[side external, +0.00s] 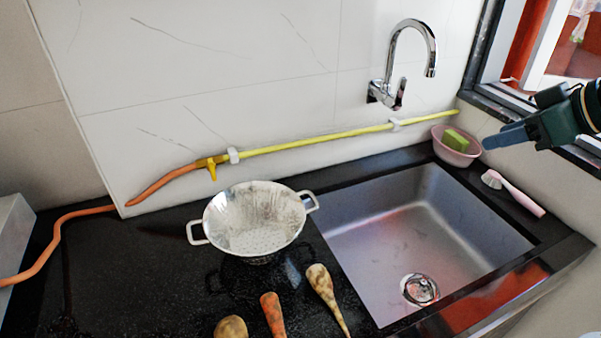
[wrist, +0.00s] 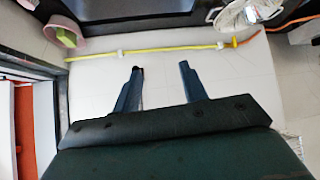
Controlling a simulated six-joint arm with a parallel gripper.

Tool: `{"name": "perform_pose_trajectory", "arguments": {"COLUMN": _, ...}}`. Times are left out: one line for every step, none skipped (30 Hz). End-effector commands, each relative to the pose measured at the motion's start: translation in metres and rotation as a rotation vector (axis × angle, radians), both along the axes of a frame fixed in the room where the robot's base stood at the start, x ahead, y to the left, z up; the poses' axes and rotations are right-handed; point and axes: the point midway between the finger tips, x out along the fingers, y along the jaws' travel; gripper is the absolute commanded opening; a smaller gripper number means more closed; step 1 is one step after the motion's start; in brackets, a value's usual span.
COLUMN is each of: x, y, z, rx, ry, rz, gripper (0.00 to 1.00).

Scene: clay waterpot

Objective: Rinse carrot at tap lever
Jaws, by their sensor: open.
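An orange carrot (side external: 272,315) lies on the black counter at the front, partly cut off by the bottom edge of the side view. The chrome tap (side external: 413,50) is fixed to the wall above the sink, with its small lever (side external: 399,94) below the spout. My gripper (side external: 494,139) is at the right of the side view, above the counter near the window, far from the carrot. In the wrist view my gripper (wrist: 160,72) has its two fingers apart with nothing between them. The carrot does not show in the wrist view.
The steel sink (side external: 345,240) is empty. A metal colander (side external: 255,215) stands left of it. A parsnip-like root (side external: 327,297) and a potato (side external: 231,328) flank the carrot. A pink bowl (side external: 455,152) with a green sponge and a pink brush (side external: 518,196) lie right. A yellow pipe (side external: 320,136) crosses the wall.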

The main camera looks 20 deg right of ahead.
Motion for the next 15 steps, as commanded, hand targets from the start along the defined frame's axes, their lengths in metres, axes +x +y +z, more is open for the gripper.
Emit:
{"name": "perform_pose_trajectory", "arguments": {"x": 0.014, "y": 0.001, "z": -0.003, "rx": 0.006, "ry": -0.024, "rz": 0.012, "gripper": 0.43}}
{"name": "perform_pose_trajectory", "arguments": {"x": 0.022, "y": 0.002, "z": -0.003, "rx": 0.008, "ry": -0.042, "rz": 0.020, "gripper": 0.43}}
{"name": "perform_pose_trajectory", "arguments": {"x": 0.033, "y": 0.003, "z": -0.004, "rx": 0.012, "ry": -0.068, "rz": 0.031, "gripper": 0.43}}
{"name": "perform_pose_trajectory", "arguments": {"x": 0.041, "y": 0.004, "z": -0.004, "rx": 0.017, "ry": -0.088, "rz": 0.036, "gripper": 0.43}}
{"name": "perform_pose_trajectory", "arguments": {"x": 0.049, "y": 0.005, "z": -0.005, "rx": 0.020, "ry": -0.109, "rz": 0.042, "gripper": 0.43}}
{"name": "perform_pose_trajectory", "arguments": {"x": 0.059, "y": 0.005, "z": -0.006, "rx": 0.026, "ry": -0.134, "rz": 0.050, "gripper": 0.43}}
{"name": "perform_pose_trajectory", "arguments": {"x": 0.066, "y": 0.006, "z": -0.007, "rx": 0.030, "ry": -0.153, "rz": 0.054, "gripper": 0.43}}
{"name": "perform_pose_trajectory", "arguments": {"x": 0.074, "y": 0.006, "z": -0.008, "rx": 0.034, "ry": -0.173, "rz": 0.057, "gripper": 0.43}}
{"name": "perform_pose_trajectory", "arguments": {"x": 0.083, "y": 0.006, "z": -0.009, "rx": 0.040, "ry": -0.199, "rz": 0.062, "gripper": 0.43}}
{"name": "perform_pose_trajectory", "arguments": {"x": 0.090, "y": 0.006, "z": -0.010, "rx": 0.044, "ry": -0.219, "rz": 0.064, "gripper": 0.43}}
{"name": "perform_pose_trajectory", "arguments": {"x": 0.097, "y": 0.006, "z": -0.011, "rx": 0.048, "ry": -0.240, "rz": 0.066, "gripper": 0.43}}
{"name": "perform_pose_trajectory", "arguments": {"x": 0.106, "y": 0.005, "z": -0.012, "rx": 0.054, "ry": -0.266, "rz": 0.066, "gripper": 0.43}}
{"name": "perform_pose_trajectory", "arguments": {"x": 0.113, "y": 0.004, "z": -0.014, "rx": 0.058, "ry": -0.285, "rz": 0.066, "gripper": 0.43}}
{"name": "perform_pose_trajectory", "arguments": {"x": 0.119, "y": 0.004, "z": -0.015, "rx": 0.064, "ry": -0.304, "rz": 0.065, "gripper": 0.43}}
{"name": "perform_pose_trajectory", "arguments": {"x": 0.128, "y": 0.002, "z": -0.017, "rx": 0.069, "ry": -0.332, "rz": 0.062, "gripper": 0.43}}
